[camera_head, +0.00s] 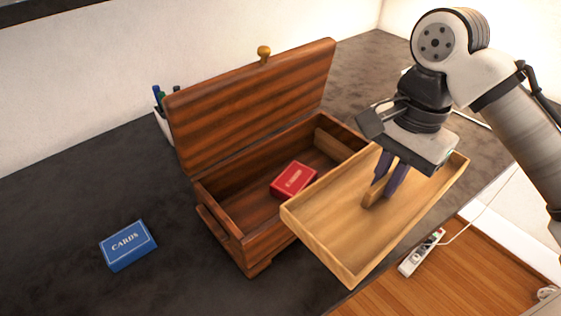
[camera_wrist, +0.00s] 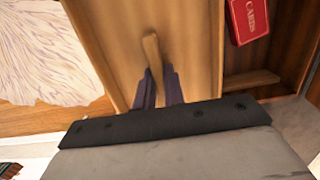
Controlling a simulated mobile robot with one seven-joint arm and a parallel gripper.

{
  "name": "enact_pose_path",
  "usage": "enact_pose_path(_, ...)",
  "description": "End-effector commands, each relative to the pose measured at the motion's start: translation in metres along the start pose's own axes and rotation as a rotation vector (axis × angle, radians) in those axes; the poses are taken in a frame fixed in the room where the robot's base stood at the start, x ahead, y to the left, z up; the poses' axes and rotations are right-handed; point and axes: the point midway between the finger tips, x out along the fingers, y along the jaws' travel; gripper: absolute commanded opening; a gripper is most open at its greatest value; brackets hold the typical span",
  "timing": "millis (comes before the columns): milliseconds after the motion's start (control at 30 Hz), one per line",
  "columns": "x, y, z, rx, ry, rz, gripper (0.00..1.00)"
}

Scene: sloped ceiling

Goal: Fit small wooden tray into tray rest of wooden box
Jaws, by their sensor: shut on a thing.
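The small wooden tray (camera_head: 335,215) is light wood with a raised handle piece (camera_head: 372,190) in its middle. My gripper (camera_head: 384,190) is shut on that handle and holds the tray in front of and to the right of the box. The tray overlaps the box's right front side in the head view. The dark wooden box (camera_head: 236,238) stands with its lid (camera_head: 255,105) open toward the back. A lighter strip (camera_head: 333,146), perhaps part of the tray rest, shows inside at the right. The box's right part is hidden by the tray. The tray (camera_wrist: 190,65) fills the wrist view's middle.
A red card box (camera_head: 293,180) lies inside the wooden box. A blue card box (camera_head: 128,245) lies on the dark table at the left. A pen cup (camera_head: 163,124) stands behind the lid. A power strip (camera_head: 421,252) lies beyond the table's right edge.

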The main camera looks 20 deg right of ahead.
Motion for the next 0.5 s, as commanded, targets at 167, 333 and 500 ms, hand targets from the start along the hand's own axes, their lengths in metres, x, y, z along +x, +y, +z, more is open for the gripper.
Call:
enact_pose_path(167, 0.001, -0.008, 0.004, -0.024, -0.003, 0.002, 0.0)
enact_pose_path(333, 0.002, -0.047, 0.016, -0.027, -0.004, 0.002, 0.0)
enact_pose_path(500, 0.003, -0.088, 0.027, -0.026, -0.004, 0.003, 0.0)
